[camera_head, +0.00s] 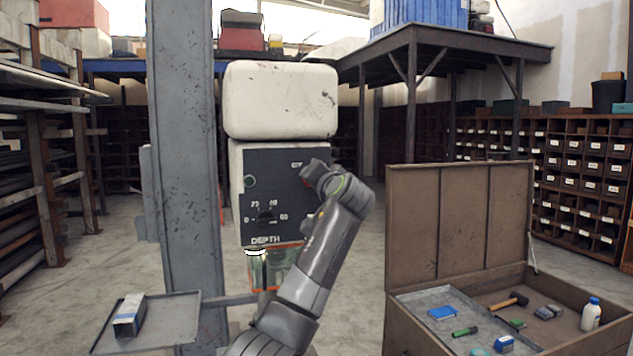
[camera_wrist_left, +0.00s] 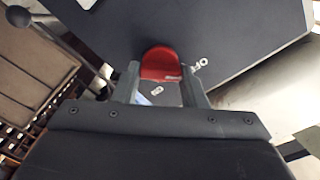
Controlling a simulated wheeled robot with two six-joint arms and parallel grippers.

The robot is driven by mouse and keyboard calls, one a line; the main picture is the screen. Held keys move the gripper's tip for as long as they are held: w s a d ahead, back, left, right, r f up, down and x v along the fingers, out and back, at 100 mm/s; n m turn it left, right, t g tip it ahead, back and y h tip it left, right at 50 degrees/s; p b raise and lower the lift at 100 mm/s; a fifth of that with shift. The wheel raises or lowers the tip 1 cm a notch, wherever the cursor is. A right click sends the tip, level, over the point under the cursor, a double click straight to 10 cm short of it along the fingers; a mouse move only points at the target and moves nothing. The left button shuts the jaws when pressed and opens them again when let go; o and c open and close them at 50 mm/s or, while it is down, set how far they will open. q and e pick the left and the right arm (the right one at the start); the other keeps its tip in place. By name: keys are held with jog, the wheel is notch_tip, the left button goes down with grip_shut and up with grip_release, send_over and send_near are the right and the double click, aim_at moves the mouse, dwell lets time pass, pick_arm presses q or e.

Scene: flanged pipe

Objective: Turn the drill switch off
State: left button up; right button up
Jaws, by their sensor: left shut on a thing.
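The drill head (camera_head: 280,100) has a white cover above a dark control panel (camera_head: 275,165) with a depth dial (camera_head: 265,215). The red drill switch (camera_wrist_left: 160,62) sits between the fingers of my left gripper (camera_wrist_left: 160,78) in the left wrist view, and the gripper is shut on it. Small white marks lie on the panel around the switch in the wrist view. My right gripper is not in view.
A thick grey column (camera_head: 185,180) stands left of the drill head. A small tray (camera_head: 180,325) with a box on it is at lower left. An open brown tool chest (camera_head: 460,215) with tools stands to the right. The floor between chest and shelves is clear.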

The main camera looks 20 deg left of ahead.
pick_arm(q)
jog(key=shift+f, duration=0.2)
jog(key=o, duration=1)
jog(key=shift+r, duration=0.15)
jog(key=shift+d, duration=0.1)
jog(key=b+v, duration=0.7)
jog(key=v, duration=1)
jog(key=shift+s+d, duration=0.1)
jog(key=shift+s, duration=0.05)
